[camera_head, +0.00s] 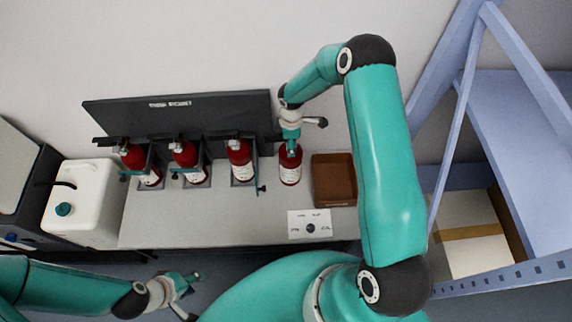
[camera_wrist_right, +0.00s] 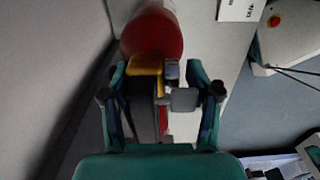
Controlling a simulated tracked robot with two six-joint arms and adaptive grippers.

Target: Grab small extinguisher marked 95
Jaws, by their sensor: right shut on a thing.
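Several small red fire extinguishers stand in a row on the bench, at the left (camera_head: 133,160), the middle (camera_head: 186,158) and further right (camera_head: 240,160). Another red extinguisher (camera_head: 290,172) is at the right end of the row, beneath my right gripper (camera_head: 291,146). In the right wrist view, its red body (camera_wrist_right: 152,36) lies beyond the fingers, and my right gripper (camera_wrist_right: 160,88) is shut on its top, near a yellow part (camera_wrist_right: 145,65). I cannot read the label numbers or tell whether it touches the bench. My left gripper (camera_head: 192,286) is open and empty at the lower left.
A dark backboard (camera_head: 180,108) stands behind the extinguishers. A brown tray (camera_head: 334,180) lies right of the held extinguisher, with a white card (camera_head: 310,224) in front. A white jerrycan (camera_head: 82,203) stands at the left. A blue shelf frame (camera_head: 530,180) fills the right.

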